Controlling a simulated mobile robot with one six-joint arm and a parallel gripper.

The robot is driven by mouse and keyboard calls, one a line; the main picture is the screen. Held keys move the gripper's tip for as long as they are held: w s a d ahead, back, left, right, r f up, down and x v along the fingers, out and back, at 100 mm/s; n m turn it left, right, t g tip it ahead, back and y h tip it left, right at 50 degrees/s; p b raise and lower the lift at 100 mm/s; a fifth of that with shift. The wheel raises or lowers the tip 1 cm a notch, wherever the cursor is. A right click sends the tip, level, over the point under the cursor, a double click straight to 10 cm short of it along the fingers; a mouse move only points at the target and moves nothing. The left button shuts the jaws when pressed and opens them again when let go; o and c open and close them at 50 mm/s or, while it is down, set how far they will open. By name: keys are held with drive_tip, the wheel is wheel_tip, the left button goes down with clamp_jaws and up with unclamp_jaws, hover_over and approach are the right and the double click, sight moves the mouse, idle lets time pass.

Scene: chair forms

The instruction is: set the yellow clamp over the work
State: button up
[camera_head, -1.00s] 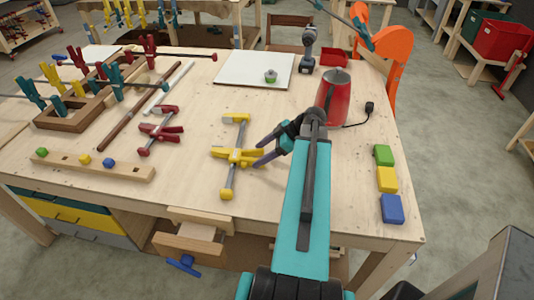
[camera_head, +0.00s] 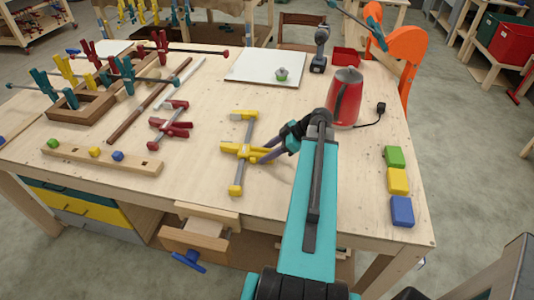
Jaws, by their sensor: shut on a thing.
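The yellow clamp (camera_head: 243,150) lies at the middle of the wooden table, its bar running toward the front edge. My gripper (camera_head: 266,157) reaches in from the right and is shut on the clamp's yellow middle part. The fingertips partly overlap the clamp, and I cannot tell whether it is lifted off the table. The work may be the dark wooden frame (camera_head: 82,120) at the left, where several teal, yellow and red clamps stand. A red clamp (camera_head: 170,126) lies flat to the left of the yellow one.
A wooden strip with coloured knobs (camera_head: 130,163) lies at the front left. A red jug (camera_head: 347,97) stands close behind my arm. Green, yellow and blue blocks (camera_head: 398,181) sit at the right edge. A white board (camera_head: 252,68) and drill (camera_head: 320,50) are at the back.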

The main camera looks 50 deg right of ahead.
drive_tip(key=shift+r, duration=0.1)
drive_tip(key=shift+w+r, duration=0.1)
drive_tip(key=shift+r, duration=0.25)
drive_tip(key=shift+c, duration=0.8)
drive_tip(key=shift+r+p, duration=0.75)
drive_tip(key=shift+r, duration=1.35)
drive_tip(key=shift+w+a, duration=0.1)
